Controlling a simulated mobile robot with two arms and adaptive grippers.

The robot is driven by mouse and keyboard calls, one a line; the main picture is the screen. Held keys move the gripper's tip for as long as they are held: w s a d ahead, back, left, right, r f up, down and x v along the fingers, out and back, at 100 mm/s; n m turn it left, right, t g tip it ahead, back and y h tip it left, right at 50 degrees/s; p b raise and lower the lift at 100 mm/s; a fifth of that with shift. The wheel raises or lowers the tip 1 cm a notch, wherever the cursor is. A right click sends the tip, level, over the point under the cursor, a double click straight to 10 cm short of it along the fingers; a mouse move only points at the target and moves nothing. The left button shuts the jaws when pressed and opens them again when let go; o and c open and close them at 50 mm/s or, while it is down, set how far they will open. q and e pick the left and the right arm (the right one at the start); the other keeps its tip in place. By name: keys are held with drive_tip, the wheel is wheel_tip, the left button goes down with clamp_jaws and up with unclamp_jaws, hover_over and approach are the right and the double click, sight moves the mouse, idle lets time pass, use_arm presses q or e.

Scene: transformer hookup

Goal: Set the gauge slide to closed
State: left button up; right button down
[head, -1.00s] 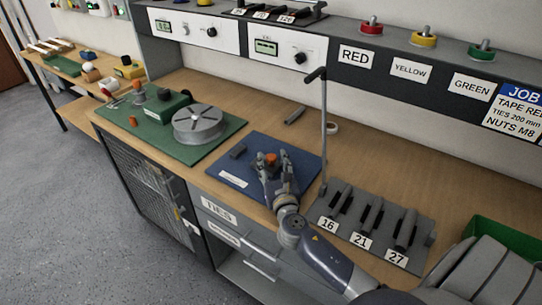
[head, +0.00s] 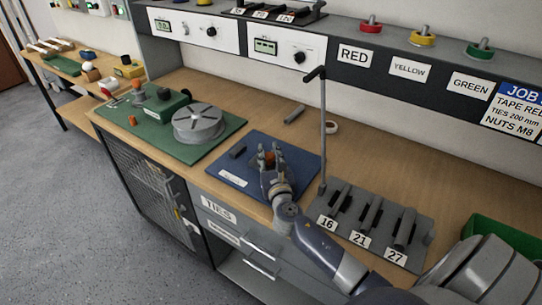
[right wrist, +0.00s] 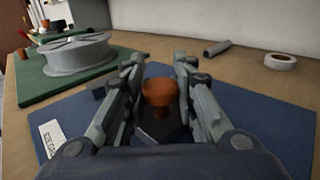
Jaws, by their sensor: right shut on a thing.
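An orange knob (head: 269,158) stands on a dark base on the blue mat (head: 232,179); I take it for the gauge slide's handle. My right gripper (head: 272,152) is over the mat with its fingers shut on the orange knob. In the right wrist view the orange knob (right wrist: 160,92) sits between the two fingers, its dark base partly hidden below. I cannot tell the slide's position. A small dark block (head: 238,151) lies on the mat to the left of the gripper. My left gripper is not in view.
A green mat (head: 150,130) with a grey reel (head: 199,124) lies to the left. A thin upright post (head: 323,130) and a grey rack (head: 350,207) with numbered tools stand to the right. A grey rod (head: 294,114) and a white ring (head: 332,127) lie behind.

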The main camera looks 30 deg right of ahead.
sight(254, 157)
drive_tip(key=w, duration=0.1)
drive_tip(key=w+a, duration=0.1)
drive_tip(key=w, duration=0.1)
drive_tip(key=w+a, duration=0.1)
drive_tip(key=w, duration=0.1)
drive_tip(key=shift+a, duration=0.2)
drive_tip(key=c, duration=1.3)
unclamp_jaws()
drive_tip(key=shift+a, duration=0.1)
